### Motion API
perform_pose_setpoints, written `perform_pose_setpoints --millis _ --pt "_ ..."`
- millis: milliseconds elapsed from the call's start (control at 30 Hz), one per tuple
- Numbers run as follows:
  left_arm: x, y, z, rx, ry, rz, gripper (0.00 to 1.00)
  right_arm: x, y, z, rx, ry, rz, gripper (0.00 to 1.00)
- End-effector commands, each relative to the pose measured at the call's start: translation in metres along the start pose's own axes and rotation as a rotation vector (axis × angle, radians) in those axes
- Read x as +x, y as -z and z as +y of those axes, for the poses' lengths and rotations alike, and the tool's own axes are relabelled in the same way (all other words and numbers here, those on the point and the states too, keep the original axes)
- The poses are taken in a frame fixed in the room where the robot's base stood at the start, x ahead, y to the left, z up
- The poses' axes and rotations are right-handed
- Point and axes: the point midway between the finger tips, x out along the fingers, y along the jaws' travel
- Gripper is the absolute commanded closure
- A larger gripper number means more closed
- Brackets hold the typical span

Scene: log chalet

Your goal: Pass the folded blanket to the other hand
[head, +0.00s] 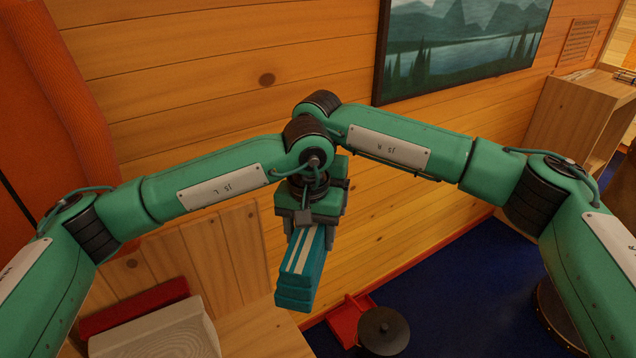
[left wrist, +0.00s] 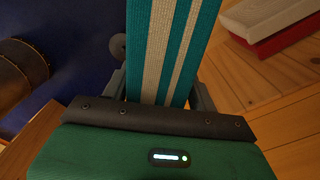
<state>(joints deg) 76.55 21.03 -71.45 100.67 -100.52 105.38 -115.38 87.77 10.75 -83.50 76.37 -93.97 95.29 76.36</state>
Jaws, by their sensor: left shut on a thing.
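The folded blanket (head: 303,262) is teal with pale stripes and hangs in layers below my joined wrists in the head view. My left gripper (head: 308,217) is shut on its upper end. In the left wrist view the striped blanket (left wrist: 170,45) runs away from the palm between the two grey fingers. My right gripper (head: 338,190) is close against the left one, at the blanket's upper end. Its fingers are mostly hidden behind the left wrist, so I cannot tell whether they touch the blanket.
A wooden bench (head: 262,335) at lower left bears a pale cushion (head: 160,338) and a red one (head: 130,305). A red tray (head: 345,318) and a dark round object (head: 384,330) are below. The log wall (head: 200,90) is behind my arms. Blue floor (head: 450,290) lies open to the right.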

Motion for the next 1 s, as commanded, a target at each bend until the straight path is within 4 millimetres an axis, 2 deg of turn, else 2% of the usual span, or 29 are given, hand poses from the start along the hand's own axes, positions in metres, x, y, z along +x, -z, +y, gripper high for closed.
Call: perform_pose_setpoints --millis 367,600,633,667,700,800,833,1000 --pt "-0.0002 0.0001 0.0 0.0 0.0 0.0 0.66 0.0064 0.0001 0.0 0.0 0.0 0.0 0.15" --pt "-0.0003 -0.0001 0.0005 0.002 -0.001 0.001 0.66 0.006 0.0004 0.0006 -0.001 -0.001 0.0 0.61" --pt "-0.0002 -0.0002 0.0008 0.002 -0.002 0.001 0.66 0.006 0.0005 0.0008 -0.001 -0.002 0.0 0.66" --pt "-0.0003 -0.0003 0.001 0.003 -0.002 0.001 0.66 0.0059 0.0007 0.0011 -0.002 -0.002 0.0 0.66" --pt "-0.0003 -0.0004 0.0014 0.004 -0.002 0.001 0.39 0.0056 0.0008 0.0014 -0.002 -0.003 0.0 0.66" --pt "-0.0003 -0.0004 0.0015 0.004 -0.002 0.0 0.19 0.0054 0.0011 0.0015 -0.002 -0.003 0.0 0.66" --pt "-0.0003 -0.0004 0.0014 0.004 -0.002 0.0 0.16 0.0054 0.001 0.0014 -0.002 -0.003 0.0 0.66" --pt "-0.0001 -0.0001 0.0007 0.002 -0.001 0.0 0.16 0.0056 0.0005 0.0007 -0.001 -0.002 0.0 0.66"
